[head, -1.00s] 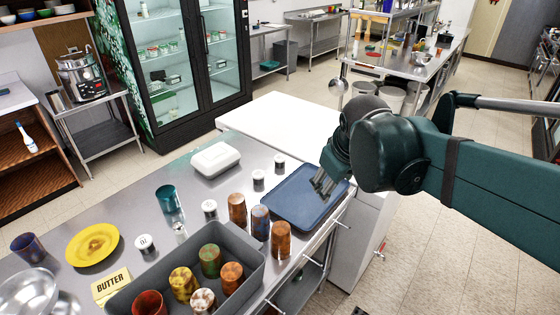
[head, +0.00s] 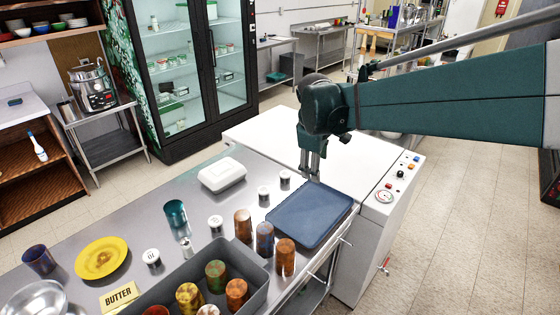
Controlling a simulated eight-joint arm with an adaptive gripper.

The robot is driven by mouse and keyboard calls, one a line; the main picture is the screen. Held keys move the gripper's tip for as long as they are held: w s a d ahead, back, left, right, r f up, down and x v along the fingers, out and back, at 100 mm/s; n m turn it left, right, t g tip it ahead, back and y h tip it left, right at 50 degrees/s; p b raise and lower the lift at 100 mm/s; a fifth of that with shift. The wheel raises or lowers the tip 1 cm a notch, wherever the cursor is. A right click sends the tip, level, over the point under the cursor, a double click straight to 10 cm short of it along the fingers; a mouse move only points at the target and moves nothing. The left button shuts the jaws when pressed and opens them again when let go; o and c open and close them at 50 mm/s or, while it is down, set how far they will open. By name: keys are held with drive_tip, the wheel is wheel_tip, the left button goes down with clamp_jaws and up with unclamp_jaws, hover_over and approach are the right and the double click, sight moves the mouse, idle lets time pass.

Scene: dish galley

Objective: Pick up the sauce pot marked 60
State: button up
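Several small white sauce pots with dark sides stand on the steel counter. One (head: 151,258) at the left has a mark on its lid that is too small to read surely. Another (head: 215,224) stands near the grey bin. Two more, a nearer one (head: 263,195) and a farther one (head: 284,178), stand left of the blue tray; I cannot read their marks or tell which is 60. My gripper (head: 310,172) points down over the tray's far edge, right of the farther pot. Its fingers look apart, with nothing between them.
The blue tray (head: 308,222) is empty. A white butter dish (head: 221,175), a teal cup (head: 175,213), a yellow plate (head: 101,258) and a butter sign (head: 118,297) are on the counter. Several tumblers stand beside and in the grey bin (head: 262,278). A white machine (head: 270,133) adjoins the counter's far end.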

drive_tip(key=w+a+f+n+g+h+p, duration=0.1)
drive_tip(key=w+a+f+n, duration=0.1)
drive_tip(key=w, duration=0.5)
drive_tip(key=w+a+f+n+p, duration=0.2)
drive_tip(key=w+f+n, duration=0.1)
drive_tip(key=w, duration=0.4)
drive_tip(key=n+g+h+p, duration=0.1)
drive_tip(key=n+g+p, duration=0.1)
drive_tip(key=n+p, duration=0.15)
approach(285, 174)
drive_tip(key=shift+s+d+f+n+b, duration=0.3)
drive_tip(key=shift+d+f+n, duration=0.15)
drive_tip(key=shift+d+f, duration=0.15)
drive_tip(key=shift+w+a+f, duration=0.25)
drive_tip(key=shift+w+f, duration=0.15)
drive_tip(key=shift+f, duration=0.25)
drive_tip(key=shift+f, duration=0.1)
drive_tip(key=shift+x, duration=1.2)
drive_tip(key=shift+d+f+h, duration=0.1)
drive_tip(key=shift+h, duration=0.2)
drive_tip(key=shift+x, duration=2.45)
drive_tip(key=shift+w, duration=0.15)
